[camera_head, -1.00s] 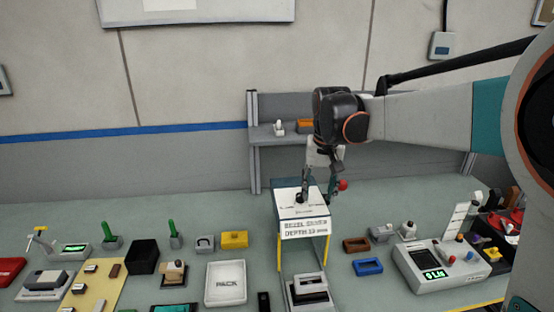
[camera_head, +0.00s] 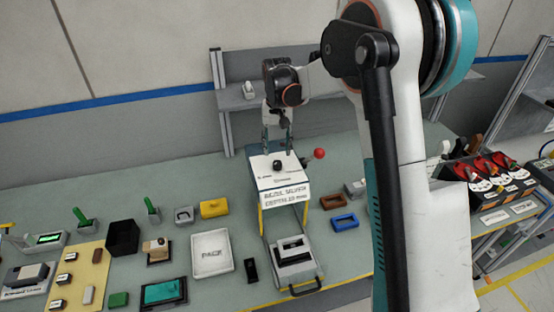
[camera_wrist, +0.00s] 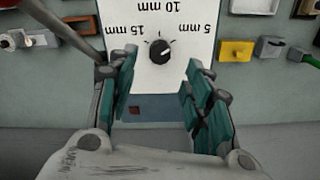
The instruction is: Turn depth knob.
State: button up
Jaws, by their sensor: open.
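The depth knob (camera_head: 277,166) is a small black knob on the white sloped top of the gauge stand (camera_head: 292,181). In the wrist view the knob (camera_wrist: 160,50) has a white pointer mark and sits among printed 5 mm, 10 mm and 15 mm labels. I cannot tell for sure which label it points at. My gripper (camera_head: 277,148) is open and empty, above and behind the knob, apart from it. In the wrist view its teal fingers (camera_wrist: 155,85) are spread wide, with the knob beyond the gap. The sign on the stand's front mentions depth; its number is not clear.
A red ball-ended lever (camera_head: 318,154) stands right of the stand. A grey fixture (camera_head: 293,253) sits below it. A white PACK tray (camera_head: 212,256), a yellow block (camera_head: 213,208) and a blue tray (camera_head: 345,222) lie nearby. A shelf (camera_head: 240,101) stands behind.

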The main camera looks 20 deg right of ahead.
aim_at(277, 162)
jog(key=shift+f, duration=3.2)
jog(key=c, duration=1.1)
